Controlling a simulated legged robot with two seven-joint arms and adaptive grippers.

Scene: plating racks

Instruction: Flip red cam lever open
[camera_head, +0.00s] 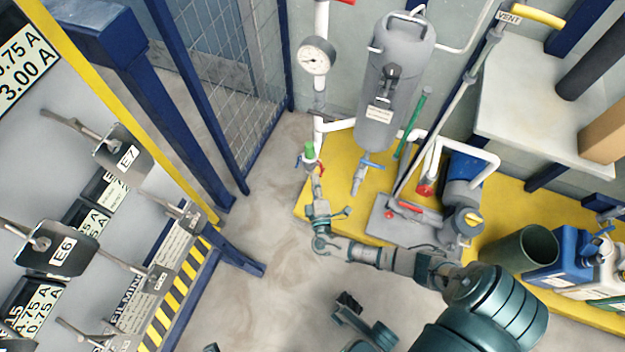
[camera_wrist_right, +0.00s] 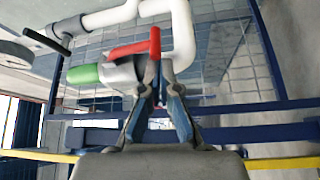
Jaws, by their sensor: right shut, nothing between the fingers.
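The red cam lever (camera_wrist_right: 132,48) lies across the top of a grey coupling (camera_wrist_right: 120,74) with a green end (camera_wrist_right: 84,75) in the right wrist view. The lever's right end bends down close to my fingertips. In the head view the lever is a small red piece (camera_head: 321,169) below the green part (camera_head: 310,149) on the white pipe. My right gripper (camera_head: 316,181) is shut and empty at the coupling; it also shows in the wrist view (camera_wrist_right: 155,80). I cannot tell whether its tips touch the lever.
A pressure gauge (camera_head: 314,56) is on the pipe above. A grey tank (camera_head: 392,80) stands to the right on the yellow platform (camera_head: 372,185), with a pump (camera_head: 465,178) beyond. A blue mesh fence (camera_head: 222,75) stands behind. Open floor (camera_head: 265,190) lies left of the platform.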

